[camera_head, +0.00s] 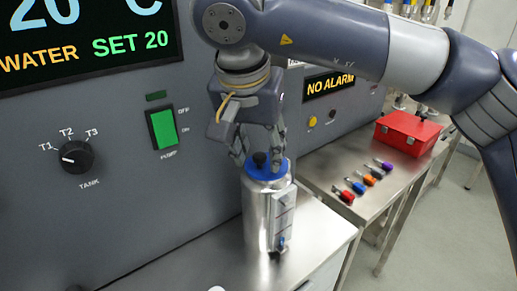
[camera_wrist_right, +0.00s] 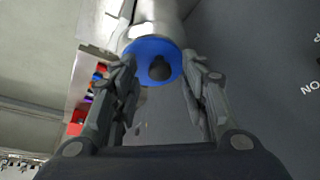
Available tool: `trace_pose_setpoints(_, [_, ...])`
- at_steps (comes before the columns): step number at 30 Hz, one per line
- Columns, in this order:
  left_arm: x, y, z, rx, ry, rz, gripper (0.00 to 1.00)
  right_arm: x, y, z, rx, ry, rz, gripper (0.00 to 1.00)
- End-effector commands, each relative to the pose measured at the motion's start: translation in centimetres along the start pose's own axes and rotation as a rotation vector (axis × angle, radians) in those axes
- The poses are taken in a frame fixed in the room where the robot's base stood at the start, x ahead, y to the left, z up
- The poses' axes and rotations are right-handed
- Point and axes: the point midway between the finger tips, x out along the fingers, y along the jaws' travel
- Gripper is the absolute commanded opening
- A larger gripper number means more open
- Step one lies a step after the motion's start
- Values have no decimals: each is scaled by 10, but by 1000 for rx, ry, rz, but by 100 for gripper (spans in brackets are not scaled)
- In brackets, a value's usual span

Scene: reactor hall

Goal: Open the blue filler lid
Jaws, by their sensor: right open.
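The blue filler lid (camera_head: 266,172) with a black knob (camera_head: 259,159) sits flat on top of an upright silver metal vessel (camera_head: 256,215). My right gripper (camera_head: 258,150) points down over the lid, open, with its fingers to either side of the knob. In the right wrist view the blue lid (camera_wrist_right: 150,46) and the dark knob (camera_wrist_right: 160,69) show between the two spread fingers (camera_wrist_right: 160,62). I cannot tell whether the fingertips touch the lid. My left gripper is not in view.
The vessel stands on a steel bench (camera_head: 325,236) against a grey control panel (camera_head: 110,215) with a tank dial (camera_head: 77,157) and green pump switch (camera_head: 163,128). Behind right, a side table (camera_head: 350,160) holds a red box (camera_head: 405,132) and several coloured small items.

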Motion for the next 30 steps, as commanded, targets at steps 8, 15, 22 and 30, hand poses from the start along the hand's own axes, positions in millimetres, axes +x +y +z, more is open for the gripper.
trace_pose_setpoints(8, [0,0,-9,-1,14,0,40,6,0,0,0,-1,0,41])
trace_pose_setpoints(15, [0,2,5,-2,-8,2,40,6,0,0,0,-1,0,7])
trace_pose_setpoints(22, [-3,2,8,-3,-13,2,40,4,1,-1,5,-12,-7,0])
trace_pose_setpoints(30, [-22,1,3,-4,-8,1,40,-4,7,-14,52,-180,-117,0])
